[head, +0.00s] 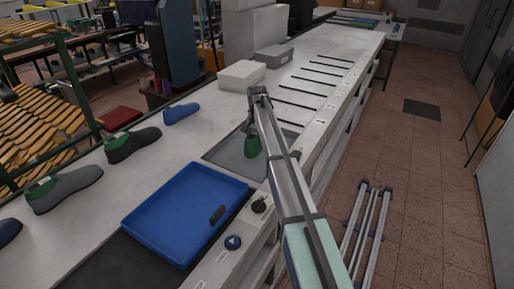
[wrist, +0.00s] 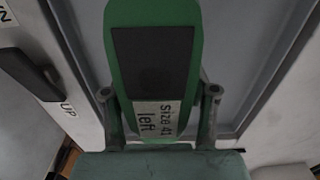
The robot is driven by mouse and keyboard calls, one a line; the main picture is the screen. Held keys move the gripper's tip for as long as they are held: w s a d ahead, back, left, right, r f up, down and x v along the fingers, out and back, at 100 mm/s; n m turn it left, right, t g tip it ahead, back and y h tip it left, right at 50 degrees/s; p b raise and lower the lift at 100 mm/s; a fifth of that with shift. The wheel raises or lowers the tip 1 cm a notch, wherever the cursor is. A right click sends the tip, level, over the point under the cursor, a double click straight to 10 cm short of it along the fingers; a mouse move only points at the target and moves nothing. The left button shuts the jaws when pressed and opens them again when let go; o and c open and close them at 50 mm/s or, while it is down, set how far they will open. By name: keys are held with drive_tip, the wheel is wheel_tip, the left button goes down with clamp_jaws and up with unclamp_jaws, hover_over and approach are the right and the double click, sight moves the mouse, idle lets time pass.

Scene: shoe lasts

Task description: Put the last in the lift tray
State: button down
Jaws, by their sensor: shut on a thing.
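The green last (head: 252,147) hangs below my gripper (head: 253,129) in the head view, over the grey recessed tray (head: 228,155) in the bench. In the wrist view the last (wrist: 188,28) shows a black patch and a label reading "Size 41 left". The two fingers of my gripper (wrist: 158,97) press on its sides, shut on it. The grey tray (wrist: 240,60) lies behind it, inside a rim. I cannot tell whether the last touches the tray floor. My arm hides the tray's right part in the head view.
A blue tray (head: 160,220) lies nearer on the bench, beside a black knob (head: 259,206) and blue button (head: 232,242). Grey lasts (head: 62,188) and a blue one (head: 181,113) stand to the left. White and grey boxes (head: 241,75) stand behind. Slots line the far bench.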

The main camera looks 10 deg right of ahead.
drive_tip(key=shift+f+p, duration=0.45)
drive_tip(key=shift+f, duration=1.5)
drive_tip(key=shift+c, duration=1.6)
unclamp_jaws()
drive_tip(key=shift+f, duration=0.1)
wheel_tip(320, 180, up, 12)
drive_tip(key=b, duration=0.2)
drive_tip(key=shift+b, duration=0.4)
